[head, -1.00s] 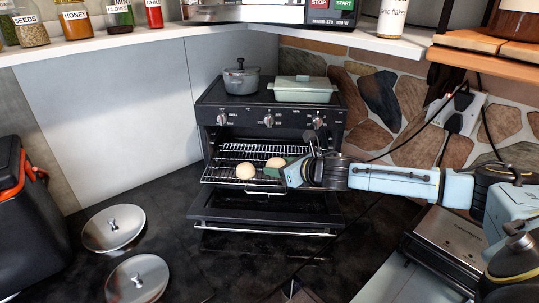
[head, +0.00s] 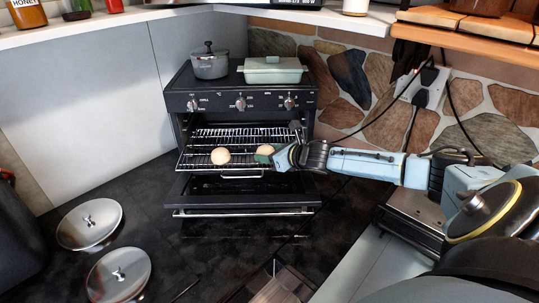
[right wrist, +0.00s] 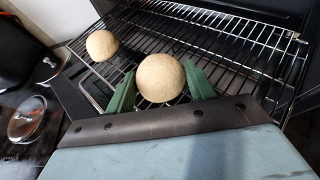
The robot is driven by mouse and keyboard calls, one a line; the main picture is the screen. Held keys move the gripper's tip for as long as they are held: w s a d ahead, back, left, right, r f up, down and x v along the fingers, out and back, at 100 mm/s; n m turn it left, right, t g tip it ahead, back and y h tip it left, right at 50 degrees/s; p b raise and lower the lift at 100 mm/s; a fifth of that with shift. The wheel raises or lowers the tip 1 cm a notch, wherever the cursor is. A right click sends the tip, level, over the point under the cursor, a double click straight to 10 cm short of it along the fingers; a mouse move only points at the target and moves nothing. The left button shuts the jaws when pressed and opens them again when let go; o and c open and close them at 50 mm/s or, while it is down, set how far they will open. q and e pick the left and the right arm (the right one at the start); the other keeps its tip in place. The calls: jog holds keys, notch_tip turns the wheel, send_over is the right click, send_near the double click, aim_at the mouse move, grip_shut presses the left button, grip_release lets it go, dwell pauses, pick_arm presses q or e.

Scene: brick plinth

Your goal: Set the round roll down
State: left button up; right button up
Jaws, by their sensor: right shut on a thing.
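My right gripper (head: 272,155) is shut on a round pale-brown roll (head: 265,150) at the right side of the oven's pulled-out wire rack (head: 205,142). In the right wrist view the held roll (right wrist: 160,78) sits between two green fingers, over the rack bars. I cannot tell whether it touches the bars. A second roll (head: 220,156) lies on the rack to its left, apart from it; it also shows in the right wrist view (right wrist: 102,45). My left gripper is not in view.
The oven door (head: 245,190) hangs open below the rack. A grey pot (head: 209,64) and a pale green lidded dish (head: 272,70) stand on the oven top. Two round metal lids (head: 89,224) (head: 119,275) lie on the dark surface at lower left. The rack behind the rolls is bare.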

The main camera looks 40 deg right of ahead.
jog(key=shift+f, duration=0.25)
jog(key=shift+f, duration=0.1)
jog(key=o, duration=1)
jog(key=shift+c, duration=0.2)
jog(key=p+v, duration=0.1)
jog(key=v, duration=1.1)
